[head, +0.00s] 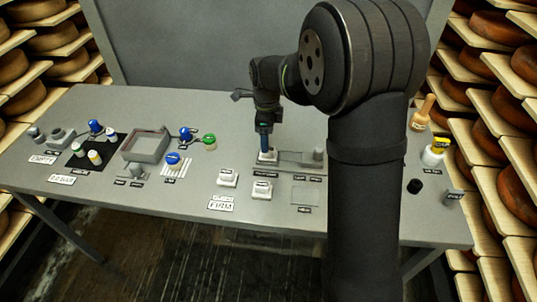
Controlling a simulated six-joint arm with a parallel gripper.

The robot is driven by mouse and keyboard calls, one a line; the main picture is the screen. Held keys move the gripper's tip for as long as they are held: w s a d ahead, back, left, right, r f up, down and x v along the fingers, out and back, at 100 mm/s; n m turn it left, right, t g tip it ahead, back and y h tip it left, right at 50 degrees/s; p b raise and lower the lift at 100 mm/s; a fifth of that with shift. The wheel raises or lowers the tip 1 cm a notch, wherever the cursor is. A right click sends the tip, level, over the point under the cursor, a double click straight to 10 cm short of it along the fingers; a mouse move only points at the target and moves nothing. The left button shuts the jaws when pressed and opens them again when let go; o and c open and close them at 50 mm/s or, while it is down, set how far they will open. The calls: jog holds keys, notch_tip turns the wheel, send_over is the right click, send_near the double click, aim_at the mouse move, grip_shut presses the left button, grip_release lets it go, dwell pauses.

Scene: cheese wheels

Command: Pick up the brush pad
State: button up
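My gripper (265,130) points down over the middle of the grey table, right of centre. Its fingers are small and dark, and I cannot tell whether they are open or shut. Directly below them stands an upright blue piece (265,143) on a pale block (267,156), at the left end of a grey tray (295,165). The fingers meet or nearly meet the top of the blue piece; contact is unclear. I cannot tell for sure which thing is the brush pad; this blue-and-pale piece may be it.
White blocks (228,178) and a FIRM label (221,204) lie in front. A square grey tray (146,144), blue-topped and green-topped items (210,142) stand left. A wooden-handled item (422,113) and yellow-capped bottle (434,151) stand right. My arm hides part of the table.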

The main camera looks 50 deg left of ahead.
aim_at(268, 154)
jog(key=f, duration=0.6)
jog(key=shift+w+f, duration=0.2)
jog(key=shift+w, duration=0.1)
jog(key=c, duration=1.1)
